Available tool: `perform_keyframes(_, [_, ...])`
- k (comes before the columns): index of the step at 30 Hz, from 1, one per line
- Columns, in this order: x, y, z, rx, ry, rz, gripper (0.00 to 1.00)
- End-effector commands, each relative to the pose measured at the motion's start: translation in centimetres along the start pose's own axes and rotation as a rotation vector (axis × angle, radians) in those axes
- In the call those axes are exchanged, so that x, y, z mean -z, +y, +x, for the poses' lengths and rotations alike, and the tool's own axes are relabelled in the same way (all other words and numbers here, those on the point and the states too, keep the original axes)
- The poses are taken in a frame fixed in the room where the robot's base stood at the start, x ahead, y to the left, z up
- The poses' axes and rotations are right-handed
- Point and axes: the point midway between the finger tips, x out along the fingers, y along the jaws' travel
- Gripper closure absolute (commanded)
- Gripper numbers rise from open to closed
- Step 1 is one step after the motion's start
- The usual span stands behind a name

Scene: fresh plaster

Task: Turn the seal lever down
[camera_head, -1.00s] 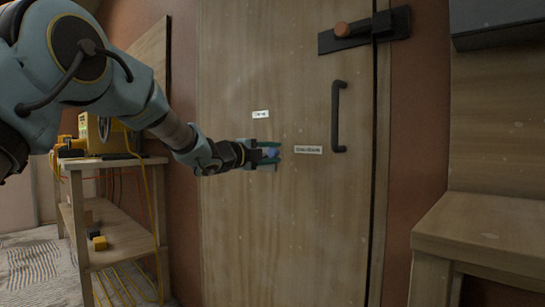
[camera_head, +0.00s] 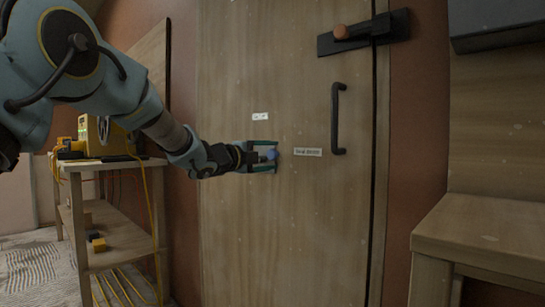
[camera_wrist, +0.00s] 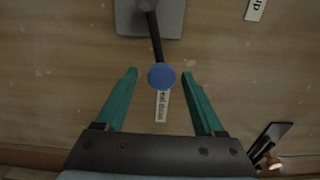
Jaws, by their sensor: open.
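The seal lever shows in the wrist view as a dark rod (camera_wrist: 156,38) running from a grey mount (camera_wrist: 130,18) to a round blue knob (camera_wrist: 161,76). The knob also shows in the head view (camera_head: 272,155) against the wooden door. My gripper (camera_wrist: 160,73) is open, with one green finger on each side of the knob and a visible gap at both sides. In the head view my gripper (camera_head: 270,157) reaches the door from the left and hides the mount and most of the rod.
A small label (camera_head: 308,152) is right of the knob; another (camera_head: 260,116) is above. A dark door handle (camera_head: 338,118) and a latch (camera_head: 363,32) are farther right. A shelf (camera_head: 118,248) with yellow equipment stands left, a wooden bench (camera_head: 480,235) right.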

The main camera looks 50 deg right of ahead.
Motion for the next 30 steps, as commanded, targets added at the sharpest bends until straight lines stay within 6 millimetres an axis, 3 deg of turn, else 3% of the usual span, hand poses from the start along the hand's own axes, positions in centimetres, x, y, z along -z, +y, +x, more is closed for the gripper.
perform_keyframes(9, [-0.1,0.0,-6.3,-0.001,-0.003,0.000,0.30])
perform_keyframes(15, [0.0,0.0,-8.9,0.000,-0.001,0.001,0.30])
perform_keyframes(30, [0.0,0.1,-9.6,0.000,0.000,0.000,0.30])
